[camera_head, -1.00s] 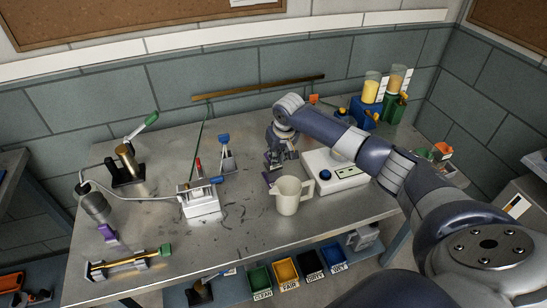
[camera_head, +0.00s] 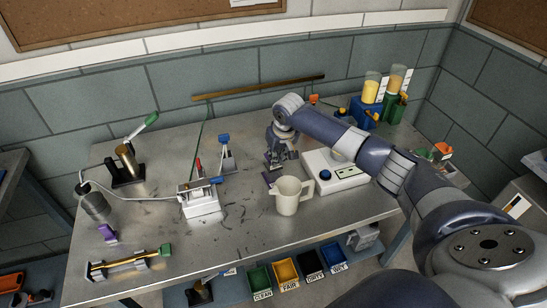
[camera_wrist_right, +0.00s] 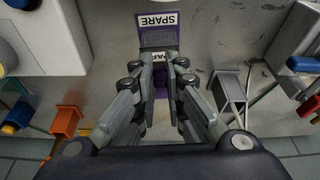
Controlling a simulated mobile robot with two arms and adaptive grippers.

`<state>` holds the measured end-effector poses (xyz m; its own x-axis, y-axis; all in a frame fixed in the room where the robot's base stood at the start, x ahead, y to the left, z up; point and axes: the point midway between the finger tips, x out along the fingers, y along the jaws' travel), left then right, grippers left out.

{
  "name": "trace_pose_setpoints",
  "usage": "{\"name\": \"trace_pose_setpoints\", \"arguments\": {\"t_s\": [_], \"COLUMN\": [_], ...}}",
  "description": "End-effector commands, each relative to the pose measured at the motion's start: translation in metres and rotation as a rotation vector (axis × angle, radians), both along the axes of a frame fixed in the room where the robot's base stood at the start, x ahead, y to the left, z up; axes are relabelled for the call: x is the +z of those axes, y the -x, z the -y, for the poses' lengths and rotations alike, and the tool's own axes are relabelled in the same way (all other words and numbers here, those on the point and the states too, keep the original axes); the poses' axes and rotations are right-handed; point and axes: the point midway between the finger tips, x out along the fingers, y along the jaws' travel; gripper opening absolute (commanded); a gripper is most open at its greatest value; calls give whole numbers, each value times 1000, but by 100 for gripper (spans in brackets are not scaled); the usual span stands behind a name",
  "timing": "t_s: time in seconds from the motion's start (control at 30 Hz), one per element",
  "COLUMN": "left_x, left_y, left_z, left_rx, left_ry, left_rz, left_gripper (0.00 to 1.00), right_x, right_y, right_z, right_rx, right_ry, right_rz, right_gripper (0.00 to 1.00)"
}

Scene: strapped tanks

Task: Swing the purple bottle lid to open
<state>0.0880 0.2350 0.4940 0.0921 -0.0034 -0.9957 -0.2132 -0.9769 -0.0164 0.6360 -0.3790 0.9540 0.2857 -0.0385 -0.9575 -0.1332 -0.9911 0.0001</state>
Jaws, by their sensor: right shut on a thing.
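My right gripper (camera_head: 276,160) points down at the table, left of the white device. Its fingers (camera_wrist_right: 165,65) are shut on a purple part, taken as the lid (camera_wrist_right: 172,88), which shows as a narrow strip between them. Just beyond the fingertips in the wrist view is a purple piece with a white SPARE label (camera_wrist_right: 158,22). Some purple shows low beside the gripper in the head view (camera_head: 269,178). The fingers hide most of the purple item, so its lid angle cannot be told. My left gripper is not in view.
A cream jug (camera_head: 288,195) stands close in front of the gripper. A white device with a blue knob (camera_head: 335,172) is just right. A white clamp stand (camera_head: 201,205) is left. Another purple piece (camera_head: 108,233) lies far left. The front middle of the table is clear.

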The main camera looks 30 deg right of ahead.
Motion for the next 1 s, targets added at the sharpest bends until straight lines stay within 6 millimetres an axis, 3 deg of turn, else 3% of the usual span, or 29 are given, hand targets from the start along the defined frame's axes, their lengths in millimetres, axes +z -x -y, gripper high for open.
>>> {"name": "trace_pose_setpoints", "arguments": {"t_s": [0.23, 0.63, 1.0], "left_x": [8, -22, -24], "left_y": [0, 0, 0], "left_z": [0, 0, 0], "left_rx": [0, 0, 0], "left_ry": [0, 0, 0], "left_rz": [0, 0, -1], "left_gripper": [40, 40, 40], "right_x": [8, 11, 16], "right_y": [-6, -14, -13], "right_z": [0, 2, 2], "right_rx": [-3, -3, 1], "right_ry": [-16, -37, -42], "right_rz": [-103, -282, -313], "right_gripper": [0, 0, 0]}}
